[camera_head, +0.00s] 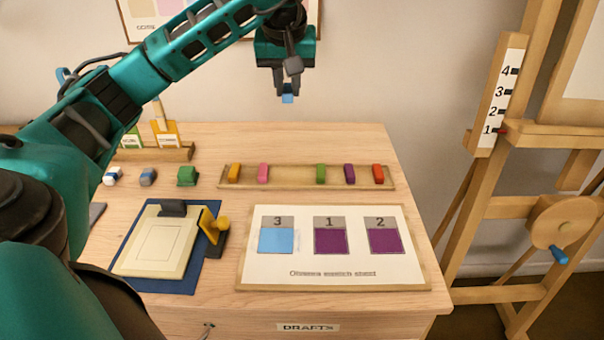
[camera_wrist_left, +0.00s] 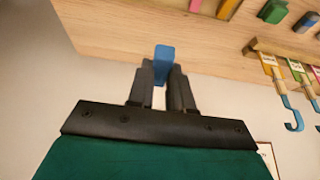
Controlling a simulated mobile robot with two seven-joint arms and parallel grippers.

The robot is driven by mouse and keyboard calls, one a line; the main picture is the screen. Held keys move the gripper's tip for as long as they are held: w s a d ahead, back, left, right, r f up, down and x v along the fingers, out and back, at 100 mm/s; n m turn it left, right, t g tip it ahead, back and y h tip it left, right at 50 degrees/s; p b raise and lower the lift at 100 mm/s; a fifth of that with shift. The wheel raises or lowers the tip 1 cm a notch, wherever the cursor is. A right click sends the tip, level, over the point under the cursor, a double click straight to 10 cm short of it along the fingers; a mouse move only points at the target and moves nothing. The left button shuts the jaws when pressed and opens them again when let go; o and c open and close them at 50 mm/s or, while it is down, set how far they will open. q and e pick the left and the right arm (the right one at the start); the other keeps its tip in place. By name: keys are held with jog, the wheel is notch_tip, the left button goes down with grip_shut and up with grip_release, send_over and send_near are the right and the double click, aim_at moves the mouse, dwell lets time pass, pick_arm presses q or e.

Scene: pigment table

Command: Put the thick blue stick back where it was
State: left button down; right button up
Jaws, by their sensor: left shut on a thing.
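My left gripper (camera_head: 288,92) is shut on the blue stick (camera_head: 288,99) and holds it in the air above the table's back edge. The stick also shows between the fingers in the left wrist view (camera_wrist_left: 162,62). A long wooden tray (camera_head: 292,186) on the table holds orange, pink, green, purple and red sticks. There is a wide empty stretch in the tray between the pink stick (camera_head: 263,173) and the green stick (camera_head: 321,174). My right gripper is not in view.
A swatch board (camera_head: 330,279) lies in front of the tray, with one light blue and two purple squares. Erasers and a green block (camera_head: 187,176) stand left of the tray. An easel (camera_head: 497,190) stands right.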

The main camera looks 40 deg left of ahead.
pick_arm(q)
jog(key=shift+w+a+r, duration=0.1)
jog(key=shift+w+r, duration=0.05)
jog(key=shift+w, duration=0.1)
jog(key=b, duration=0.2)
send_over(292, 175)
jog(key=s, duration=0.1)
jog(key=f, duration=1.4)
jog(key=shift+d+f, duration=0.35)
jog(key=shift+d, duration=0.05)
jog(key=shift+f, duration=2.55)
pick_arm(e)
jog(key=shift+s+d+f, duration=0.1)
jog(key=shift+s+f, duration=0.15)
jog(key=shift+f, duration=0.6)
pick_arm(q)
jog(key=shift+f, duration=0.15)
jog(key=c, duration=1)
grip_release()
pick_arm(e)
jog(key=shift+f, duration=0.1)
